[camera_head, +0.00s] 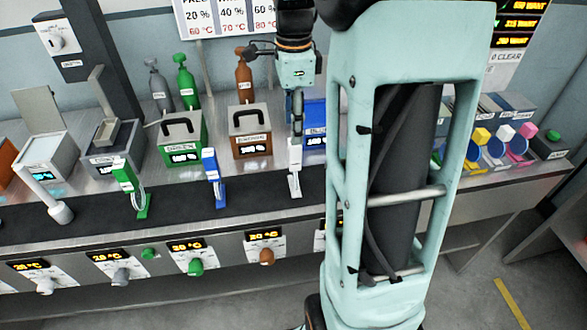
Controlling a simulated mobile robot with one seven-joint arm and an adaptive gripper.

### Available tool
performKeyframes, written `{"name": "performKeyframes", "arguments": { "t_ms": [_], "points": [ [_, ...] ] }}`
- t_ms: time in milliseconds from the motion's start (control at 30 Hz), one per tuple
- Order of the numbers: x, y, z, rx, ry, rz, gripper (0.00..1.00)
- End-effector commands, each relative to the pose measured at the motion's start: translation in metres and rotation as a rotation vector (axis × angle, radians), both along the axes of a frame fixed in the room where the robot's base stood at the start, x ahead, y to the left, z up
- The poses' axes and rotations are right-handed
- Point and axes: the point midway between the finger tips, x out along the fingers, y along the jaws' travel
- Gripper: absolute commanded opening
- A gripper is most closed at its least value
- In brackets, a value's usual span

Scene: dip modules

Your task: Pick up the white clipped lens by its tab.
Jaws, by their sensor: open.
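The white item (295,168), which looks like the white clipped lens on its small stand, is upright on the dark strip along the bench front. My gripper (297,130) points straight down right above it. The fingertips are close to its top tab. The jaws are open, though the finger gap is too small to see well. I cannot tell whether the fingers touch the tab or are around it.
A blue holder (214,178) and a green holder (130,190) stand to the left on the strip. Behind are a brown-fronted box (249,135), a green box (182,140) and a blue box (315,125).

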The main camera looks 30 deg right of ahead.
Motion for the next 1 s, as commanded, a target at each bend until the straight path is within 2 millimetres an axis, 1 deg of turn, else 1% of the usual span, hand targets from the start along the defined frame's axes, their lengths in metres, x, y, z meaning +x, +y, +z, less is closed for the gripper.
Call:
{"name": "performKeyframes", "arguments": {
  "t_ms": [33, 167, 233, 400, 500, 600, 800, 1000],
  "points": [
    [0.0, 0.0, -0.006, 0.0, 0.001, 0.0, 0.46],
    [0.0, 0.0, -0.014, 0.0, 0.001, 0.0, 0.46],
    [0.001, -0.001, -0.021, 0.001, 0.002, 0.0, 0.46],
    [0.003, -0.003, -0.048, 0.001, 0.003, 0.001, 0.46],
    [0.003, -0.003, -0.059, 0.001, 0.002, 0.001, 0.46],
    [0.004, -0.003, -0.063, 0.0, -0.001, 0.001, 0.46],
    [0.004, -0.003, -0.063, -0.001, -0.002, 0.001, 0.46],
    [0.004, -0.003, -0.063, -0.001, -0.002, 0.002, 0.24]
  ]
}}
